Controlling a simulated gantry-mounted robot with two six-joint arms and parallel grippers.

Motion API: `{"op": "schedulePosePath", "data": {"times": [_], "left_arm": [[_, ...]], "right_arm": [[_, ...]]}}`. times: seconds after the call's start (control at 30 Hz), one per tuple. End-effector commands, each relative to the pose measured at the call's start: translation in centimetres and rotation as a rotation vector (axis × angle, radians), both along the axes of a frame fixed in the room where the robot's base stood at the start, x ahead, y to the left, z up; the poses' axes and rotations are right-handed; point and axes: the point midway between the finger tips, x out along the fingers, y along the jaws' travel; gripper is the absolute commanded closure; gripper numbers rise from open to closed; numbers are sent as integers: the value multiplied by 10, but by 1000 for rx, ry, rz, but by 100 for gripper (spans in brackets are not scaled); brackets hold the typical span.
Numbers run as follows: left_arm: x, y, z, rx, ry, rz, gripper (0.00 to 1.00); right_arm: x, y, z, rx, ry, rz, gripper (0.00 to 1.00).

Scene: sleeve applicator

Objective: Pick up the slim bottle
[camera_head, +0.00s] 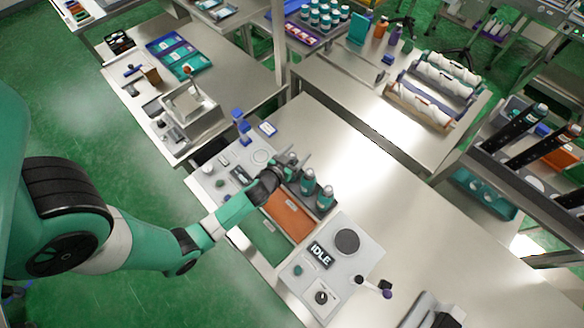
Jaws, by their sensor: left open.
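Teal bottles with grey caps stand in a dark rack beside an orange panel on the metal bench. Two show clearly, a nearer bottle (325,198) and a middle bottle (308,182). A third teal shape is partly hidden at my left gripper (294,157). I cannot tell which bottle is the slim one. My left gripper is open at the far end of the rack, its fingers around or just above that third shape; I cannot tell if they touch it. My right gripper is not in view.
A grey control box (340,262) with an "IDLE" display and a dark round pad stands to the near right of the rack. A blue stand (241,126) is behind the gripper. The bench (365,170) right of the rack is clear.

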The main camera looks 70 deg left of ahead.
Motion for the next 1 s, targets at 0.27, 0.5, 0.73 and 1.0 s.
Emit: {"op": "schedulePosePath", "data": {"times": [0.27,0.5,0.73,1.0], "left_arm": [[0,0,0,0,0,0,45],[0,0,0,0,0,0,88],[0,0,0,0,0,0,100],[0,0,0,0,0,0,100]], "right_arm": [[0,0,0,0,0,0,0],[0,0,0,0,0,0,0],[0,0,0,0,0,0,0],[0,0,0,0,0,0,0]]}}
